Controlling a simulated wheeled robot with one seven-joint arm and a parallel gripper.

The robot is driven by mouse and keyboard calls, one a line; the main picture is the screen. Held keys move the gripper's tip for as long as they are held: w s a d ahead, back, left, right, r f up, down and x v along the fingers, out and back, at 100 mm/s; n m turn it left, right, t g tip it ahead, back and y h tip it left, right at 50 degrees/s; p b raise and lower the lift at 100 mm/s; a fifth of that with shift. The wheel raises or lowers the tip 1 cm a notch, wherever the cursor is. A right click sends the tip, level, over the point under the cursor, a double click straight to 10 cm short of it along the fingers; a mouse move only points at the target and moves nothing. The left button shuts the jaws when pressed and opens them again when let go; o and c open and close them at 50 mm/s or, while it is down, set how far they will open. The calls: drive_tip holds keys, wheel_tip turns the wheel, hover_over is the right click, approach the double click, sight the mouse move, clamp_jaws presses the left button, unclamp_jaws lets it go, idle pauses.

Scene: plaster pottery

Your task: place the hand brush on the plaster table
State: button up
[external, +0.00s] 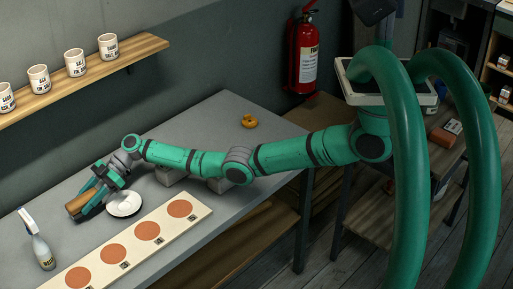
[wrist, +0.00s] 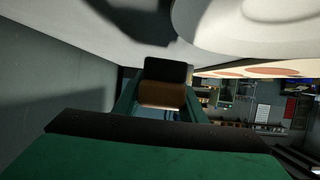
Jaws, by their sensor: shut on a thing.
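My gripper (external: 94,192) is low over the grey table (external: 228,128) at its left part, shut on the hand brush (external: 80,205). The brush shows a brown wooden part and a dark part. In the wrist view the brown wood of the hand brush (wrist: 162,94) sits between the fingers, with a black part beside it. The brush is close to the table top; I cannot tell if it touches. Part of the brush is hidden by the fingers.
A white round dish (external: 124,204) lies right beside my gripper. A spray bottle (external: 41,246) stands front left. A board with orange discs (external: 113,253) lies along the front. Grey blocks (external: 170,176) lie under my arm. A yellow object (external: 249,121) lies farther back, with clear table around it.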

drive_tip(key=shift+a+f, duration=0.25)
drive_tip(key=shift+f, duration=1.6)
drive_tip(key=o, duration=1.1)
drive_tip(key=shift+f, duration=0.1)
drive_tip(key=shift+w+d, duration=0.1)
drive_tip(key=shift+d, duration=0.05)
drive_tip(key=shift+o, duration=0.4)
drive_tip(key=v, duration=1.2)
